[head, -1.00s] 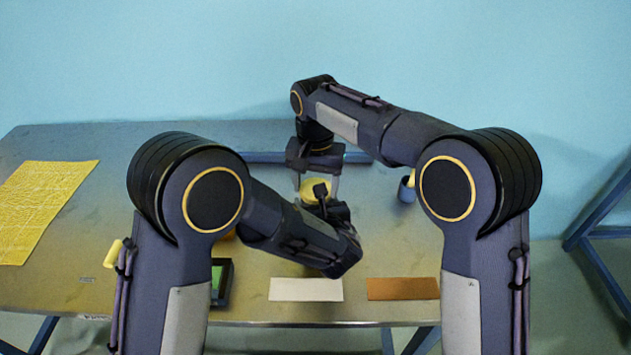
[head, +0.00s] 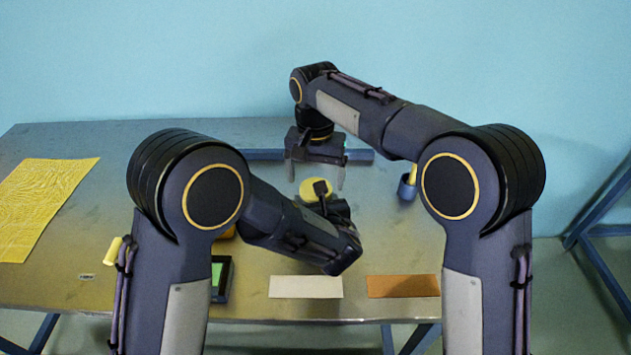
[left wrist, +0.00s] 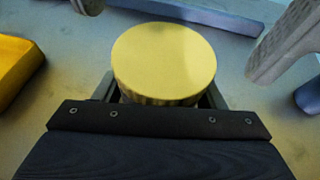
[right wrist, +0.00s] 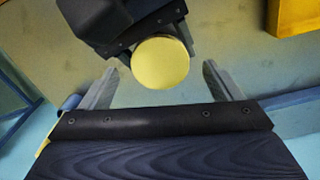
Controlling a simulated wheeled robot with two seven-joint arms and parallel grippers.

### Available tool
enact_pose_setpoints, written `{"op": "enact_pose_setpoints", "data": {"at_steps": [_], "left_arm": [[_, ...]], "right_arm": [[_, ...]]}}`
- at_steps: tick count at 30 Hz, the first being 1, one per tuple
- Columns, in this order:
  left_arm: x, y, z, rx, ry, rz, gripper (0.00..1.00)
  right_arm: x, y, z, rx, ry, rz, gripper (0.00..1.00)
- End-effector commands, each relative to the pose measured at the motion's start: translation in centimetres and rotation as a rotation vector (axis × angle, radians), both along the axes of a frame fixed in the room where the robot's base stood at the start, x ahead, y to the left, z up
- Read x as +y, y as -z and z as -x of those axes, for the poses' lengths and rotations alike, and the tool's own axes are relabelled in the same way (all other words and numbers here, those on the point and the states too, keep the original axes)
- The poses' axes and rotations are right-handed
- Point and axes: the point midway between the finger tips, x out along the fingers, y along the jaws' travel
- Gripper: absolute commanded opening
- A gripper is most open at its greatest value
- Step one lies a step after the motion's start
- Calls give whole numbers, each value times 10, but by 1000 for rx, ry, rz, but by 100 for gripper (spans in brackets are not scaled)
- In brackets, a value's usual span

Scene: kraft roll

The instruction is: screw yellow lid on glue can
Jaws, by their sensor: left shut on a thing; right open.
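The round yellow lid (head: 313,188) lies flat at the middle of the table, with its ridged edge clear in the left wrist view (left wrist: 164,60). The glue can is hidden beneath the lid, so I cannot see how the threads sit. My left gripper (head: 328,207) is low at the near side, its fingers reaching under the lid on both sides, shut on the can. My right gripper (head: 316,182) is open and empty above and behind the lid, fingers pointing down. In the right wrist view the lid (right wrist: 160,63) shows between and beyond its fingertips, apart from them.
A blue bar (head: 258,155) lies behind the lid. A blue cup (head: 407,191) holding something yellow stands to the right. A white card (head: 306,287), a brown card (head: 403,287) and a green-screened device (head: 222,280) lie near the front edge. A yellow patterned sheet (head: 45,200) covers the left.

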Motion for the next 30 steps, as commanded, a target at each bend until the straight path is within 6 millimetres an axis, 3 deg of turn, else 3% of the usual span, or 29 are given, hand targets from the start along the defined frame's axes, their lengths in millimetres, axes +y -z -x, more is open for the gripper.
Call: {"op": "enact_pose_setpoints", "data": {"at_steps": [6,19,23,30], "left_arm": [[0,0,0,-1,0,1,0],[0,-1,0,-1,0,1,0],[0,-1,0,-1,0,1,0],[0,-1,0,-1,0,1,0]], "right_arm": [[0,-20,0,0,0,0,85],[0,-21,0,0,-69,-2,82],[2,-23,-1,-4,-274,-7,82],[6,-29,-2,-19,-883,-17,82]]}}
